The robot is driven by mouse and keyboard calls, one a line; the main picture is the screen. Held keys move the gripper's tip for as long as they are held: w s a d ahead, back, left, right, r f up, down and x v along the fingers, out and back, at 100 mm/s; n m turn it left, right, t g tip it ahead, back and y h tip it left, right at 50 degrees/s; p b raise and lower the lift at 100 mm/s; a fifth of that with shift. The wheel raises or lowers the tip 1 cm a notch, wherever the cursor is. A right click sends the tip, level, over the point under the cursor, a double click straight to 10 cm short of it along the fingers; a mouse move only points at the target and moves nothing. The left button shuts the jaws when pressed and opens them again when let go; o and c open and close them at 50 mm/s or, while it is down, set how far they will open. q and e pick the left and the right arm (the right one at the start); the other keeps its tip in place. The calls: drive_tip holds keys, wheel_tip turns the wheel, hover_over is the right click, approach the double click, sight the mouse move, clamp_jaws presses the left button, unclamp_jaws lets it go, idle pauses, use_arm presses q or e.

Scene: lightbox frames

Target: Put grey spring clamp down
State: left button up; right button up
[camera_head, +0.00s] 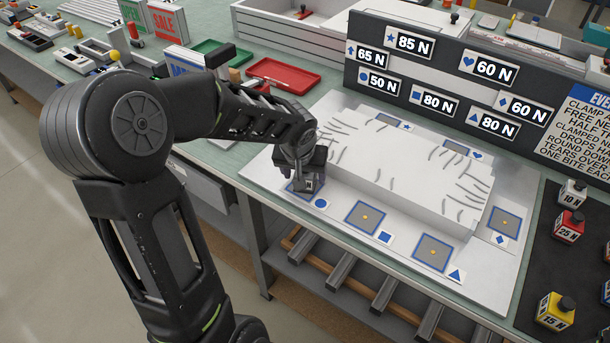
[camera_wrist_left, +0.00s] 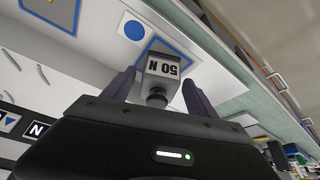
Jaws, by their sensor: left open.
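The grey spring clamp (camera_wrist_left: 165,66), marked 50 N, stands on a blue-framed square pad (camera_wrist_left: 150,45) beside the blue circle mark (camera_wrist_left: 134,30) in the left wrist view. My left gripper (camera_wrist_left: 158,80) is open, with one finger on each side of the clamp's dark knob and body. In the head view my left gripper (camera_head: 306,178) is low over the pad by the circle mark (camera_head: 321,203), at the near left of the white board (camera_head: 262,172). The gripper hides most of the clamp there. My right gripper is not in view.
A white creased block (camera_head: 400,165) fills the middle of the board. Square (camera_head: 365,217), triangle (camera_head: 434,252) and diamond (camera_head: 505,222) pads look empty. Red (camera_head: 569,225), yellow (camera_head: 555,311) and white (camera_head: 572,192) clamps stand on a dark mat at right. A label panel (camera_head: 365,101) stands behind.

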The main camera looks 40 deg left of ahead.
use_arm(q)
drive_tip(key=v, duration=1)
drive_tip(key=shift+s, duration=0.2)
